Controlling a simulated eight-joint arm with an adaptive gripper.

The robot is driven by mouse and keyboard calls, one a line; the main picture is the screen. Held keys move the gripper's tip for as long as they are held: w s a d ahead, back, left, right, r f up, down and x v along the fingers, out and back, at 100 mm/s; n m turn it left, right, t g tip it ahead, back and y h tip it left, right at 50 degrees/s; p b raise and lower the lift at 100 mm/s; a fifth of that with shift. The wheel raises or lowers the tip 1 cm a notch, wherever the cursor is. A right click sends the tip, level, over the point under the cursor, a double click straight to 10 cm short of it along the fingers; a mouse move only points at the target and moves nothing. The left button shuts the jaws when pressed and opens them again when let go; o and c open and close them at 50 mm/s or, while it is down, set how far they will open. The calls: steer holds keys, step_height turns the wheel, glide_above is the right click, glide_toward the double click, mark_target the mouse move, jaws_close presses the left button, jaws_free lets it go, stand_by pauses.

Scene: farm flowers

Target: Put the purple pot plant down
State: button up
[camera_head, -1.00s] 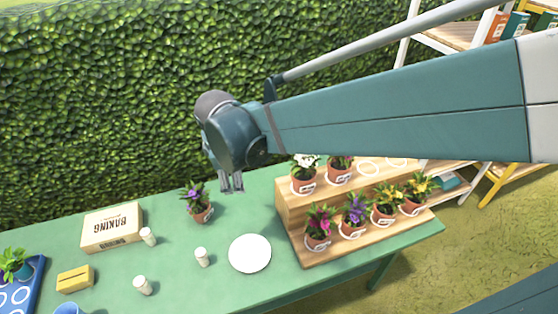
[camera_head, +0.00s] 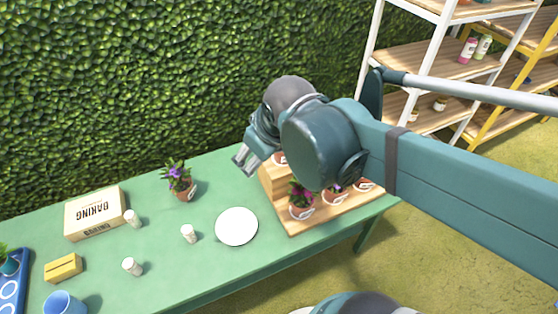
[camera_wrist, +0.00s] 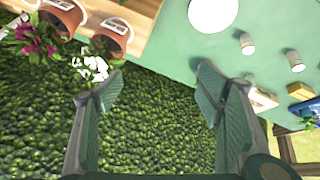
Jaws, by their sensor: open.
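A purple pot plant (camera_head: 180,182) stands upright on the green table (camera_head: 150,217) near its back edge, in a terracotta pot with a white label. My gripper (camera_head: 243,160) is to its right and above the table, apart from it. In the wrist view my gripper (camera_wrist: 155,88) is open with nothing between its fingers. Another purple-flowered plant (camera_head: 338,187) is on the wooden stand (camera_head: 310,222), mostly hidden by my arm. I cannot make out the standing purple pot plant in the wrist view.
A white plate (camera_head: 237,226) lies between the plant and the stand. A baking box (camera_head: 95,214), several small white containers, a yellow box (camera_head: 63,268) and a blue cup (camera_head: 64,304) occupy the left. A hedge (camera_head: 120,90) rises behind the table.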

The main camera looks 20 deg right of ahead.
steer(key=s+d+m, duration=0.1)
steer(key=s+m, duration=0.2)
steer(key=s+d+m+t, duration=0.1)
steer(key=s, duration=0.1)
steer(key=shift+d+f+m, duration=0.15)
steer(key=shift+d+m, duration=0.15)
steer(key=shift+d, duration=0.05)
